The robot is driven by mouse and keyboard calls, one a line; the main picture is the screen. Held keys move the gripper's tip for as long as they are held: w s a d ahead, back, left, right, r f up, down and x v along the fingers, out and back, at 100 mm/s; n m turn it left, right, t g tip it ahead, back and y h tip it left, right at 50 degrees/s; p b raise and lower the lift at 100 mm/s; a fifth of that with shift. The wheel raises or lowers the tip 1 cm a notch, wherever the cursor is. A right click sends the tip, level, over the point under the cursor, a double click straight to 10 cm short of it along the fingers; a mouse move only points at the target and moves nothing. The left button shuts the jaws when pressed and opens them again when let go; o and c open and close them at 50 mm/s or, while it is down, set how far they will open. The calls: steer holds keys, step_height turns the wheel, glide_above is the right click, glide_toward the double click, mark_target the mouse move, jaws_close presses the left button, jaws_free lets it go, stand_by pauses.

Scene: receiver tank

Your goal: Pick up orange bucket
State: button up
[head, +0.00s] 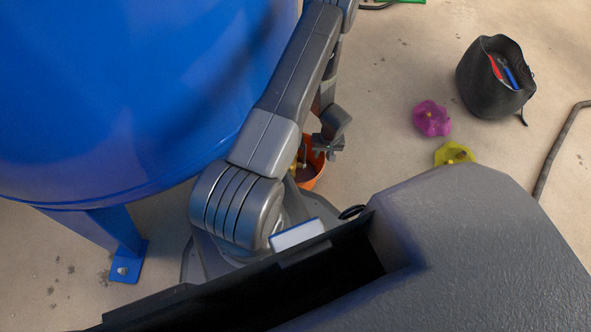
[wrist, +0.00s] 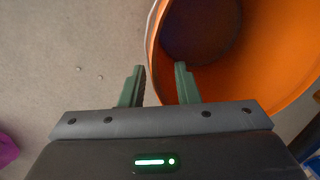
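The orange bucket (head: 314,172) stands on the floor, partly hidden behind my arm in the head view. In the wrist view the bucket (wrist: 285,70) fills the upper right, seen into its open mouth with a dark inside bottom. My gripper (wrist: 160,67) is open, with two green fingers pointing at the rim. The left finger is outside the bucket over bare floor, and the right finger overlaps the bucket's opening. The rim passes between the fingers, with a visible gap at the left one. Contact cannot be told. The fingers are not clear in the head view.
A large blue tank (head: 130,90) with a blue leg (head: 108,235) stands left of my arm. A black tool bag (head: 490,85), a magenta thing (head: 432,118) and a yellow thing (head: 455,153) lie to the right.

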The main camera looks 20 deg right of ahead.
mark_target(320, 162)
steer(key=f, duration=0.1)
steer(key=f+b, duration=0.1)
steer(key=f, duration=0.2)
steer(key=shift+s+a+f, duration=0.1)
steer(key=shift+a+f, duration=0.1)
steer(key=shift+a, duration=0.15)
jaws_close()
steer(key=shift+r, duration=0.1)
stand_by(0.9)
